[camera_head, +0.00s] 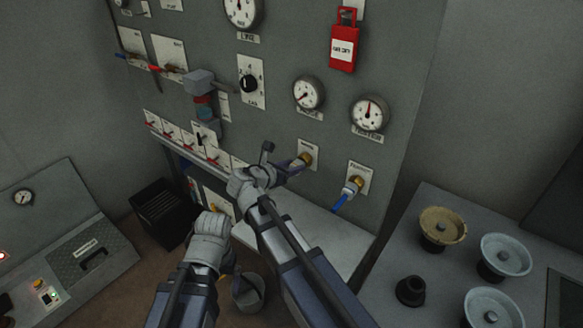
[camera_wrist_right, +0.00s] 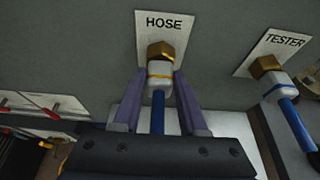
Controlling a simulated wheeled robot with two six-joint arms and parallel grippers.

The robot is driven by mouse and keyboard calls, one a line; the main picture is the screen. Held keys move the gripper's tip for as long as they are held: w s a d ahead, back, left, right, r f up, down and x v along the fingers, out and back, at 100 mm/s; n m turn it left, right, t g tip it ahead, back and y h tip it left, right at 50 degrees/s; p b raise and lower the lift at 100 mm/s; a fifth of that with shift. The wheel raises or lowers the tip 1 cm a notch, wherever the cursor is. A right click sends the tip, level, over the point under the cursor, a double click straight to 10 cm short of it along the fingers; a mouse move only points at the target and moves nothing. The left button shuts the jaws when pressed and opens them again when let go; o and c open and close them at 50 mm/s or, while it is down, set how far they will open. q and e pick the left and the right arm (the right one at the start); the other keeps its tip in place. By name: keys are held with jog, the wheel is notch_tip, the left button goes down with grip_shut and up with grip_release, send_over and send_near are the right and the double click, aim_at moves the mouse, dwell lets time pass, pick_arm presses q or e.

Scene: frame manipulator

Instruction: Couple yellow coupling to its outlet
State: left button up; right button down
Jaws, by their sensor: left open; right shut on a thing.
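My right gripper (camera_head: 292,167) is at the outlet under the HOSE plate on the grey panel. In the right wrist view its two purple fingers (camera_wrist_right: 158,98) are shut on a white coupling (camera_wrist_right: 160,76) with a blue hose (camera_wrist_right: 158,112). The coupling lines up with the brass HOSE outlet (camera_wrist_right: 160,52) and appears to meet it; I cannot tell whether it is locked.
The TESTER outlet (camera_wrist_right: 264,66), to the right, carries a white coupling (camera_wrist_right: 277,88) with a blue band and hose. A ledge (camera_head: 320,232) runs below the panel. A bucket (camera_head: 248,291) stands below my arms. A side table (camera_head: 455,285) with round fittings is at right.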

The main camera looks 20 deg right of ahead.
jog(key=shift+w+d, duration=0.15)
jog(key=shift+d, duration=0.05)
jog(key=shift+c, duration=1.8)
grip_release()
